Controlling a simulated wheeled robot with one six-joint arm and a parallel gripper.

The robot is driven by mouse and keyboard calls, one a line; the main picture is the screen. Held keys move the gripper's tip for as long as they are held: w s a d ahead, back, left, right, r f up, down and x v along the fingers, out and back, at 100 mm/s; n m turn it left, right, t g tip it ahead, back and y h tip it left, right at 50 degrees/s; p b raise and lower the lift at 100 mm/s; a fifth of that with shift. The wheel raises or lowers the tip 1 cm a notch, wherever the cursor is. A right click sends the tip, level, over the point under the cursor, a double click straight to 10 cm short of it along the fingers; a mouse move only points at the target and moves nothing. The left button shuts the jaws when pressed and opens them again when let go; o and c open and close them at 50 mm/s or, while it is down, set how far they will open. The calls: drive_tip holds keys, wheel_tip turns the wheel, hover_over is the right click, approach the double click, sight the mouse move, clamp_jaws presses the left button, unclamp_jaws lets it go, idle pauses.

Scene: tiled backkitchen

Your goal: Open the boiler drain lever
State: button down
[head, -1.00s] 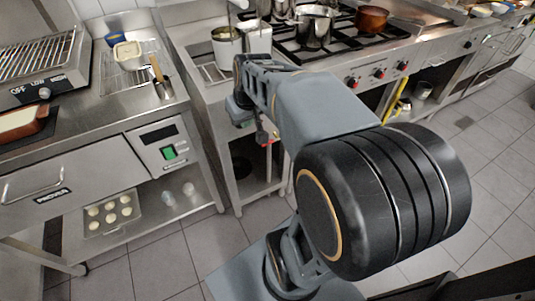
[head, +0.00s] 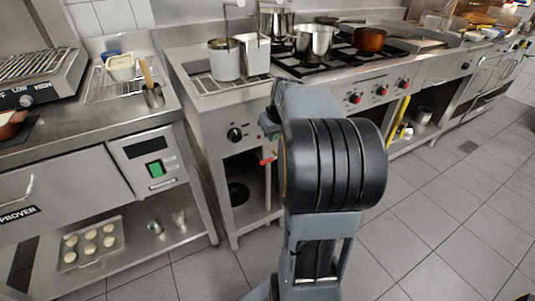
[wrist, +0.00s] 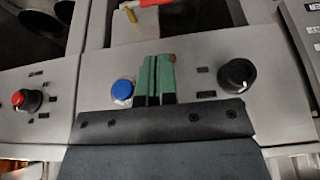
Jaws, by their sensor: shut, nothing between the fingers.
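The red lever (head: 267,160) of the boiler drain shows low on the front of the boiler unit (head: 215,150), below a black knob (head: 234,134). In the wrist view the red lever (wrist: 150,3) is cut off by the top edge, with a brass-coloured piece (wrist: 130,14) beside it. My gripper (wrist: 157,62) shows in the wrist view with its two green fingers together and nothing between them. Its tips point towards the lever and are apart from it in the picture. In the head view my arm hides the fingers.
In the wrist view a blue button (wrist: 122,90) and a black knob (wrist: 237,75) flank my fingers. A red knob (wrist: 27,100) is at the left. The stove (head: 350,85) stands right of the boiler, the prover counter (head: 80,180) left. Floor at the right is clear.

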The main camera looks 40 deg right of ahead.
drive_tip(key=b+x, duration=0.1)
drive_tip(key=x, duration=0.3)
drive_tip(key=b+x, duration=0.2)
drive_tip(key=x, duration=0.3)
drive_tip(key=b+x, duration=0.1)
drive_tip(key=x, duration=0.4)
drive_tip(key=shift+s+b, duration=0.3)
drive_tip(key=shift+s, duration=0.05)
drive_tip(key=shift+f, duration=0.2)
